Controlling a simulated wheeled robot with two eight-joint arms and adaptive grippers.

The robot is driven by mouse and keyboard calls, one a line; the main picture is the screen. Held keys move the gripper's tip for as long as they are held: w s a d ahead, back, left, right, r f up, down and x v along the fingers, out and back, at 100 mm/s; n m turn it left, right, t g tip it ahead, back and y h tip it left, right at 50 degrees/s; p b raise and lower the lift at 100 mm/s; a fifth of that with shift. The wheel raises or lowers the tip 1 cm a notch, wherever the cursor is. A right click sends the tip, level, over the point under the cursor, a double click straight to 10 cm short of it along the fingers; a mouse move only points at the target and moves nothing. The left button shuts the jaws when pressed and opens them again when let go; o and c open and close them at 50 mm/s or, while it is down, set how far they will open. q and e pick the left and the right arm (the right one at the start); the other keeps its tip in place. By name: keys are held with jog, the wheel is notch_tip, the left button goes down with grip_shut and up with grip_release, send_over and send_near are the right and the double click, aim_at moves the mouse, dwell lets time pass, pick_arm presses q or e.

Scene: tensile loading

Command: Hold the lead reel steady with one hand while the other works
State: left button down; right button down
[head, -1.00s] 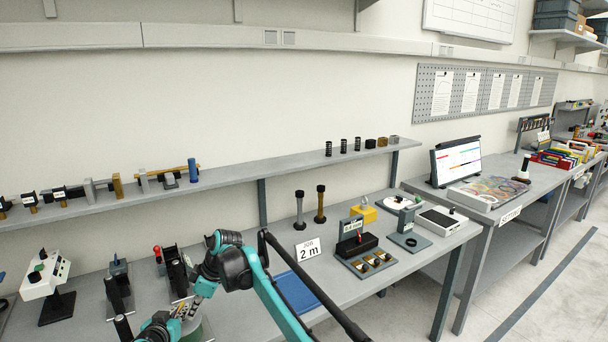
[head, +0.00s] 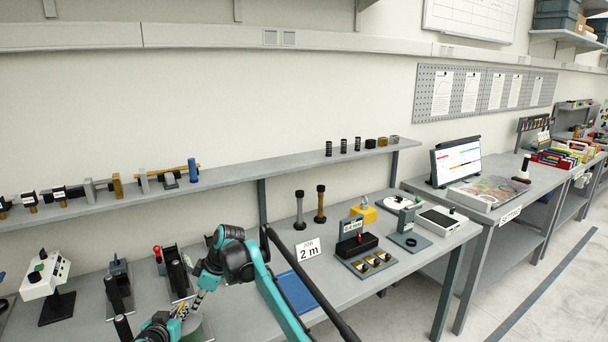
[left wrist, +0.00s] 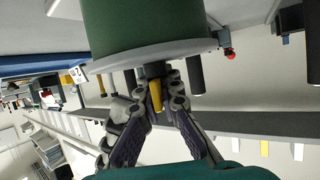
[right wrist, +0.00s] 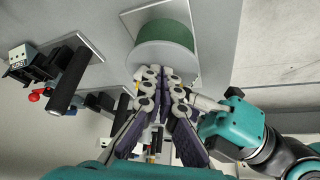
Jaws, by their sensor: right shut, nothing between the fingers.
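The green lead reel (head: 198,332) stands on the bench at the bottom of the head view, mostly hidden by my arms. The left wrist view shows its green drum (left wrist: 150,25) and pale flange close up. My left gripper (left wrist: 160,95) is at the flange, its fingertips on either side of a dark post with a yellow part (left wrist: 156,95). Whether they press on it is unclear. My right gripper (right wrist: 162,80) is shut and empty, its tips close to the reel's flange (right wrist: 190,72). Contact with the reel cannot be made out.
A black-handled fixture (head: 175,272) and another stand (head: 117,285) are left of the reel. Further right stands a black unit on a tray (head: 357,246).

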jog(key=shift+w+a, duration=0.15)
jog(key=shift+w, duration=0.3)
dwell(0.3)
jog(key=shift+w+d, duration=0.15)
jog(key=shift+d, duration=0.25)
jog(key=s+r, duration=0.4)
jog(key=r, duration=0.3)
notch_tip(320, 180, down, 7)
jog(key=shift+d, duration=0.2)
jog(key=shift+w+a, duration=0.25)
jog(key=shift+a, duration=0.3)
dwell(1.2)
jog(key=shift+w+d, duration=0.1)
jog(key=shift+w, duration=0.25)
